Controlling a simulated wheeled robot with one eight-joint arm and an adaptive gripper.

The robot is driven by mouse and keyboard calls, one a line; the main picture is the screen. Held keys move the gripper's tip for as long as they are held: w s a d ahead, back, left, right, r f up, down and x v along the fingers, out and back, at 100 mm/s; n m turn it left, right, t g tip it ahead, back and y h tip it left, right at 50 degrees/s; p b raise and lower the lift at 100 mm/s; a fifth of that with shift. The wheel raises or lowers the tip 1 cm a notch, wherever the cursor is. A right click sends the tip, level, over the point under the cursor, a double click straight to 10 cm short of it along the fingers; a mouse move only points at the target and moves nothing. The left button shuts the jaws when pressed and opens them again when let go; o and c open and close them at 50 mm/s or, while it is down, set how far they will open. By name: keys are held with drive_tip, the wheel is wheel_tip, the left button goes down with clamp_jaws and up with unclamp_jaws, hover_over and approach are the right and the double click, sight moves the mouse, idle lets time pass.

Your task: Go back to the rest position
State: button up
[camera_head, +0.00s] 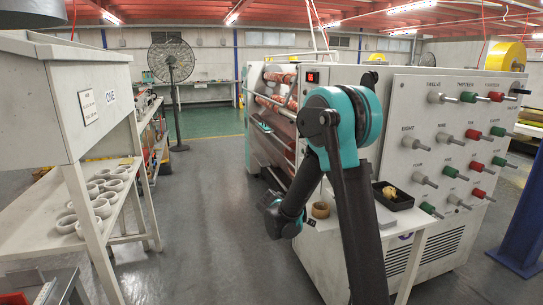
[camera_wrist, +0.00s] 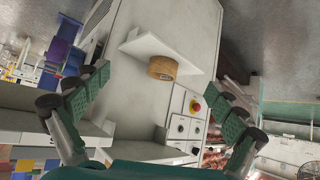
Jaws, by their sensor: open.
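My gripper (camera_wrist: 158,103) is open and empty in the wrist view, its green-padded fingers spread wide to the left and right. Between and beyond them, a brown tape roll (camera_wrist: 163,68) sits by a white shelf (camera_wrist: 146,46) on the machine. My wrist hangs low in front of the machine, left of that table; the fingertips cannot be made out there.
The white machine (camera_head: 405,100) carries rows of red, green and grey knobs. A black tray (camera_head: 392,197) with a yellowish item stands on the side table. At left, a bench (camera_head: 128,200) holds several pale rolls (camera_head: 97,203). A fan (camera_head: 172,62) stands behind; the aisle floor (camera_head: 212,180) is clear.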

drive_tip(key=s+d+n+g+y, duration=0.1)
drive_tip(key=s+d+n+y, duration=0.2)
drive_tip(key=s, duration=1.2)
drive_tip(key=s+d+f+n+g+y, duration=0.1)
drive_tip(key=s+d, duration=0.4)
drive_tip(key=s, duration=1.1)
drive_tip(key=n+g+y, duration=0.1)
drive_tip(key=n+y, duration=0.1)
drive_tip(key=shift+s+f+n, duration=0.15)
drive_tip(key=shift+s+n, duration=0.05)
drive_tip(key=shift+n, duration=0.2)
